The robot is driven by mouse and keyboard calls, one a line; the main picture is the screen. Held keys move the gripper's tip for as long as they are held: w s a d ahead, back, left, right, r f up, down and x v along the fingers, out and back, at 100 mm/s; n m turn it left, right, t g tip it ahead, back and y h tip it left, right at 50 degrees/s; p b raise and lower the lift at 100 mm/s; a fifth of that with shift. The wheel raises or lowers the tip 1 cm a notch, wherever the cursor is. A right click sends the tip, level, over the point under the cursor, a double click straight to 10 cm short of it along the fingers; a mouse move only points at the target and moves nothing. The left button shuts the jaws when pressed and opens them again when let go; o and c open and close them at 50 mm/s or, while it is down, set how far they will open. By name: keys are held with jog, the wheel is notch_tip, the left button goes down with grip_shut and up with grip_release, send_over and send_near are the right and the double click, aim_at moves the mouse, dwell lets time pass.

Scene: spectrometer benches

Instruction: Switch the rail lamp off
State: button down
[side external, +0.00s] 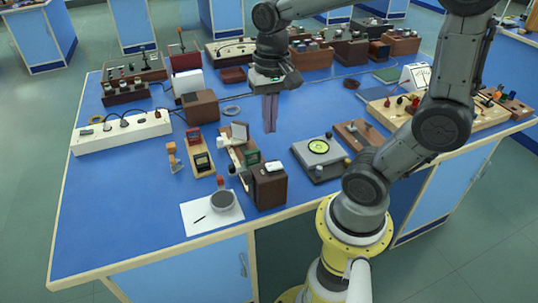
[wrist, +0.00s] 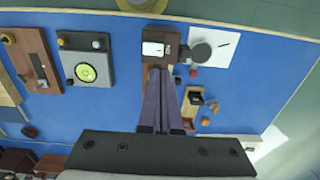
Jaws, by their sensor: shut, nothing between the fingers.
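A dark brown box (side external: 270,187), apparently the rail lamp's housing, stands at the front end of a wooden rail (side external: 236,158). A small white plate (side external: 274,165), which looks like its switch, lies on top. I cannot tell its on or off position. In the wrist view the white plate (wrist: 153,49) shows on the brown box (wrist: 165,38), just beyond my fingertips. My gripper (side external: 270,130) points down above the table, behind the box and apart from it. In the wrist view my gripper (wrist: 160,70) has its fingers together and empty, partly hiding the rail.
A grey turntable-like device (side external: 320,158) stands right. A small wooden bench (side external: 200,162) is left of the rail. Several instruments crowd the back.

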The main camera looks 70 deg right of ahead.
aim_at(270, 165)
notch_tip(270, 165, down, 10)
jog(key=shift+f, duration=0.1)
dwell(0.4)
jog(key=shift+w+a+f, duration=0.1)
jog(key=shift+f, duration=0.1)
dwell(0.3)
jog(key=shift+s+d+r, duration=0.3)
jog(key=shift+s+d, duration=0.25)
notch_tip(270, 165, up, 14)
jog(key=s+d, duration=0.1)
jog(key=shift+s+d, duration=0.15)
jog(key=shift+s, duration=0.05)
dwell(0.3)
dwell(0.4)
